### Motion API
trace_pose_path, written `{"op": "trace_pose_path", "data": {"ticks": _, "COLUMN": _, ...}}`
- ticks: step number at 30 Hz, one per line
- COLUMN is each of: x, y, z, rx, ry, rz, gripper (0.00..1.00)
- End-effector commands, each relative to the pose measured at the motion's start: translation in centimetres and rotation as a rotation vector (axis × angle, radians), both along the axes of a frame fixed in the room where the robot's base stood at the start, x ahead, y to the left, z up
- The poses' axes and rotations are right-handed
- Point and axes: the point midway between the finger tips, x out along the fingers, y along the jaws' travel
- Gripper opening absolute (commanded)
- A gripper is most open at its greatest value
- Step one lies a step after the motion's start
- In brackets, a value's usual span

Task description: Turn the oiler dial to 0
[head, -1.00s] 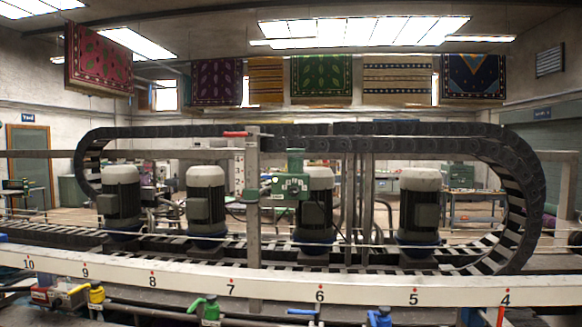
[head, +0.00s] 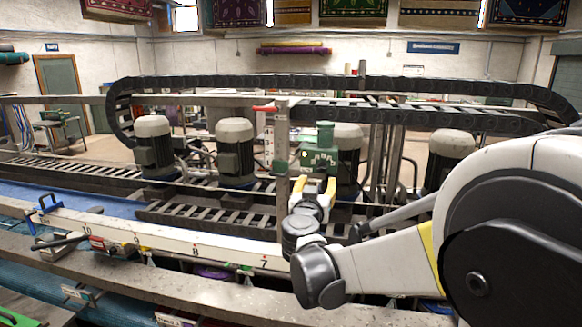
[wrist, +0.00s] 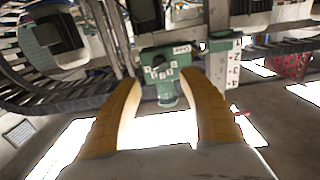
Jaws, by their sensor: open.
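The green oiler (head: 320,152) is fixed beside an upright post in the head view. In the wrist view the oiler body (wrist: 170,55) appears upside down, with a small dark dial (wrist: 158,73) ringed by pale marks. The marks are too small to read surely, so the dial's setting is unclear. My gripper (head: 314,186) is just in front of and below the oiler in the head view. In the wrist view my gripper (wrist: 161,82) has its two yellow fingers spread, one on each side of the dial, with nothing between them. Contact is not visible.
An upright post (head: 282,165) with a red handle (head: 265,109) stands left of the oiler. Motors with grey caps (head: 235,150) line the machine on both sides. A white numbered rail (head: 150,235) and a grey beam (head: 130,262) run along the front.

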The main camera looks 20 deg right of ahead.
Motion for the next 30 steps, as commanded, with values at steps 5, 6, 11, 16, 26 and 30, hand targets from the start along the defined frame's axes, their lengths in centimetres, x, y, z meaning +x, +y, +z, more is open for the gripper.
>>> {"op": "trace_pose_path", "data": {"ticks": 5, "x": 2.0, "y": -1.4, "z": 0.1, "rx": 0.0, "ry": -0.002, "rz": -0.002, "gripper": 0.49}}
{"op": "trace_pose_path", "data": {"ticks": 6, "x": 2.6, "y": -1.9, "z": 0.2, "rx": 0.0, "ry": -0.002, "rz": -0.002, "gripper": 0.49}}
{"op": "trace_pose_path", "data": {"ticks": 11, "x": 5.4, "y": -3.7, "z": 0.2, "rx": 0.0, "ry": -0.001, "rz": -0.003, "gripper": 0.49}}
{"op": "trace_pose_path", "data": {"ticks": 16, "x": 7.6, "y": -5.2, "z": 0.2, "rx": 0.0, "ry": -0.001, "rz": -0.002, "gripper": 0.49}}
{"op": "trace_pose_path", "data": {"ticks": 26, "x": 8.7, "y": -5.9, "z": 0.1, "rx": 0.0, "ry": -0.001, "rz": -0.001, "gripper": 0.49}}
{"op": "trace_pose_path", "data": {"ticks": 30, "x": 8.7, "y": -5.9, "z": 0.1, "rx": 0.0, "ry": -0.001, "rz": -0.001, "gripper": 0.45}}
